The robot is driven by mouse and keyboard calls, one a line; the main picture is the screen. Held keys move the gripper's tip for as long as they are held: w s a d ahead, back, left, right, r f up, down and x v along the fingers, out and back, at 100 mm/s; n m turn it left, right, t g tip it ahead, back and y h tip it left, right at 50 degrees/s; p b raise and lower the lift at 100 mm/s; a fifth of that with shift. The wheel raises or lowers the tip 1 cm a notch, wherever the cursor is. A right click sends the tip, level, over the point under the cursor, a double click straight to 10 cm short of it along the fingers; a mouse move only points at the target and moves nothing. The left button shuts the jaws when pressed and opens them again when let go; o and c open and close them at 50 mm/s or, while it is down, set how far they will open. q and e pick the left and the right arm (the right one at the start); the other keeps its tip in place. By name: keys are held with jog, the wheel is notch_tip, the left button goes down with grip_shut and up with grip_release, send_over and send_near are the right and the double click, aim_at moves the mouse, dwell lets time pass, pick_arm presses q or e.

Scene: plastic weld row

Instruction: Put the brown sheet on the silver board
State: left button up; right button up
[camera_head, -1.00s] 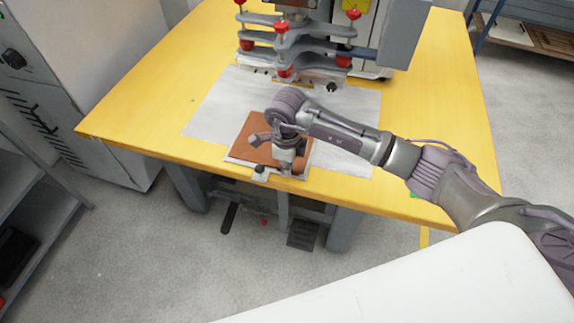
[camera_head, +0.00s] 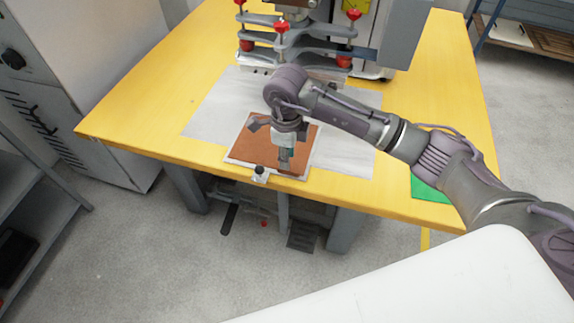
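The brown sheet (camera_head: 247,146) lies flat on the silver board (camera_head: 238,162) near the table's front edge. A thin pale rim of the board shows along the sheet's front and sides. My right gripper (camera_head: 271,142) is over the sheet, pointing down, with its fingers spread apart and nothing seen between them. It hides part of the sheet's middle and right side. Whether a fingertip touches the sheet I cannot tell. My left gripper is not in view.
The board stands on a white sheet (camera_head: 212,117) on the yellow table (camera_head: 150,110). The press with red knobs (camera_head: 282,27) rises behind my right arm. A small metal clamp (camera_head: 260,172) is at the board's front edge. A green sheet (camera_head: 424,190) lies at right, partly under my arm.

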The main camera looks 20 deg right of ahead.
notch_tip(320, 180, up, 7)
jog(key=shift+f+b, duration=0.15)
jog(key=shift+b, duration=0.15)
